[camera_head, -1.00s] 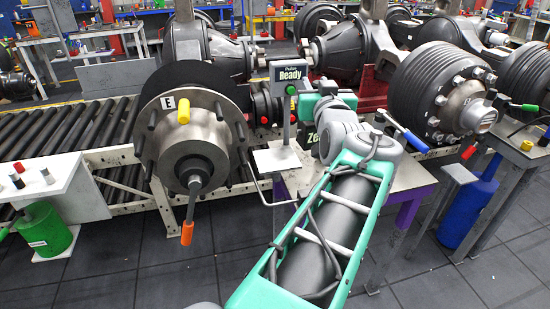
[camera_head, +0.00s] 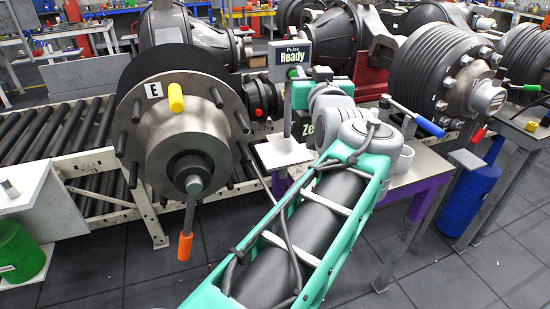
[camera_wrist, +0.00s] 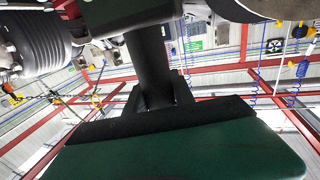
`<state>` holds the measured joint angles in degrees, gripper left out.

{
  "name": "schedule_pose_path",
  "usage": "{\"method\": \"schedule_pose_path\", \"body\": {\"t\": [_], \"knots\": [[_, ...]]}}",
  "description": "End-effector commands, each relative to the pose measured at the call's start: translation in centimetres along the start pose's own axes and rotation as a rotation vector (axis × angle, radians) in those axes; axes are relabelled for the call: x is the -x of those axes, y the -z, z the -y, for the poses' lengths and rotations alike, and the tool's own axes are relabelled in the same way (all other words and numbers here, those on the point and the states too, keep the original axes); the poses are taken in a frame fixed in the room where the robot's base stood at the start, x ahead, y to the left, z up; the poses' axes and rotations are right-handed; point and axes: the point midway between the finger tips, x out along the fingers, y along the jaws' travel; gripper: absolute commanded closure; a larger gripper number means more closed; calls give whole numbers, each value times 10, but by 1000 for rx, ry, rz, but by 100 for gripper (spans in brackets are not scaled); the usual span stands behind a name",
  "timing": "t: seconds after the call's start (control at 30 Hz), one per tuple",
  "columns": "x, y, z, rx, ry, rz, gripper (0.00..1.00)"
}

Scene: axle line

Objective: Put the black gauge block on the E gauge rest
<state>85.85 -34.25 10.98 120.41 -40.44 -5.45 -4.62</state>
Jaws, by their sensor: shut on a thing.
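A grey hub marked E (camera_head: 153,90) stands left of centre in the head view, with a yellow block (camera_head: 176,97) at its top. To its right, a small pale plate (camera_head: 283,152) below the "Pulse Ready" sign looks like the gauge rest. It carries no letter I can read and its visible top is bare. My gripper (camera_wrist: 152,60) shows as a dark upright shape in the wrist view, closed up. The thing in it is dark, seemingly the black gauge block, and hard to tell from the fingers. In the head view my arm hides the gripper.
A white table (camera_head: 30,215) with a green canister (camera_head: 18,250) stands at the left edge. A tool with an orange grip (camera_head: 185,246) hangs from the hub. A blue-handled tool (camera_head: 430,127) and a second finned hub (camera_head: 440,70) lie right. Dark floor is open in front.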

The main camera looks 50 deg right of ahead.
Motion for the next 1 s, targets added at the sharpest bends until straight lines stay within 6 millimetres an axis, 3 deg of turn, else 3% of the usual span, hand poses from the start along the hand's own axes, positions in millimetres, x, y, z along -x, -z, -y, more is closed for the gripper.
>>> {"method": "schedule_pose_path", "body": {"t": [0.23, 0.57, 0.67, 0.8, 1.0], "knots": [[-13, -10, 3, -1, 1, -3, 100], [-70, -35, 21, 0, 2, -1, 100], [-90, -45, 27, 1, 2, 0, 100], [-110, -73, 32, -1, 1, 2, 100], [-128, -95, 37, 1, -1, -4, 100]]}}
